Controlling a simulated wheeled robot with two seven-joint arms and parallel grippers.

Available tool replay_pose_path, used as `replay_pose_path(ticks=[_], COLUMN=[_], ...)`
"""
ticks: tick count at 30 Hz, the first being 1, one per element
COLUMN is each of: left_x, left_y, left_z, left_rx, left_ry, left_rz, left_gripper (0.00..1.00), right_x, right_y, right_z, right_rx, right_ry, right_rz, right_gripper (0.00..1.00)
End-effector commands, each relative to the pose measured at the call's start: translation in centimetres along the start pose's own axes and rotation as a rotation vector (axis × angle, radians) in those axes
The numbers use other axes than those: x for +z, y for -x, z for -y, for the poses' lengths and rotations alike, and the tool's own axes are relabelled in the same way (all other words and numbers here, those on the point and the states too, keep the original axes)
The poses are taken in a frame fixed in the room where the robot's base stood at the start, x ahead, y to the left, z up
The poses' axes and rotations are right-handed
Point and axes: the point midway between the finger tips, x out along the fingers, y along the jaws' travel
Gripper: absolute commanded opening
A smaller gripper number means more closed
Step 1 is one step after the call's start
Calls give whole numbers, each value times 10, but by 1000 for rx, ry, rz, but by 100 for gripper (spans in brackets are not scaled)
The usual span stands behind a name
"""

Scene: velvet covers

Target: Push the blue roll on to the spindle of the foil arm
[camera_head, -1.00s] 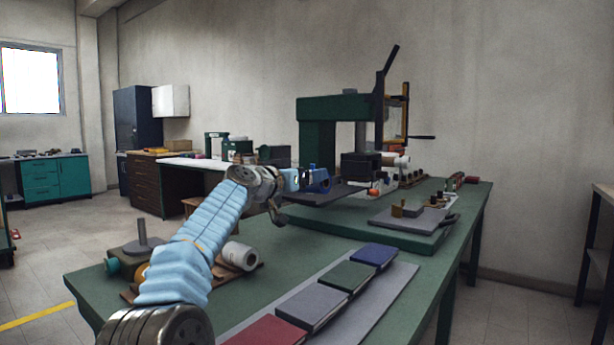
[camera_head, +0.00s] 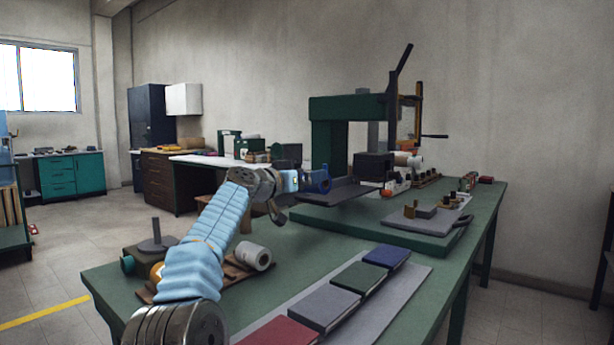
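My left arm comes in from the lower left in a light blue sleeve and reaches over the green table (camera_head: 300,255). My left gripper (camera_head: 305,181) is at its far end, small in view, and appears shut on the dark blue roll (camera_head: 323,181). The roll is held in front of the green press (camera_head: 328,125), beside its dark plate (camera_head: 345,193). An orange upright frame (camera_head: 418,110) with a dark horizontal rod (camera_head: 435,136) stands at the press's right. I cannot tell which part is the foil arm's spindle. My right gripper is out of view.
A white roll (camera_head: 253,255) lies on a wooden rack near my arm. Red, grey, green and blue covers (camera_head: 385,257) lie in a row on a grey strip. Pale rolls (camera_head: 405,159) and small blocks sit right of the press. The green table between arm and covers is clear.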

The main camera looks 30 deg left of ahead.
Motion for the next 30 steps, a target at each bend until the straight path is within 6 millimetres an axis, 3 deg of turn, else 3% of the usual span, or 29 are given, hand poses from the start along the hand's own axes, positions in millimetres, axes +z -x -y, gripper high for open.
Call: replay_pose_path(ticks=[19,26,27,30], left_x=[-2,-1,-1,-1], left_y=[0,0,0,1], left_z=[26,27,27,27], left_rx=[-2,-3,-3,-4], left_ry=[-1,-2,-2,-2], left_rz=[-1,-2,-2,-2], left_gripper=[55,55,96,100], right_x=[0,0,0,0], right_y=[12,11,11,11], right_z=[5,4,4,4], right_rx=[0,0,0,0], right_ry=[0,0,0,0], right_rz=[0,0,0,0], right_gripper=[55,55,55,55])
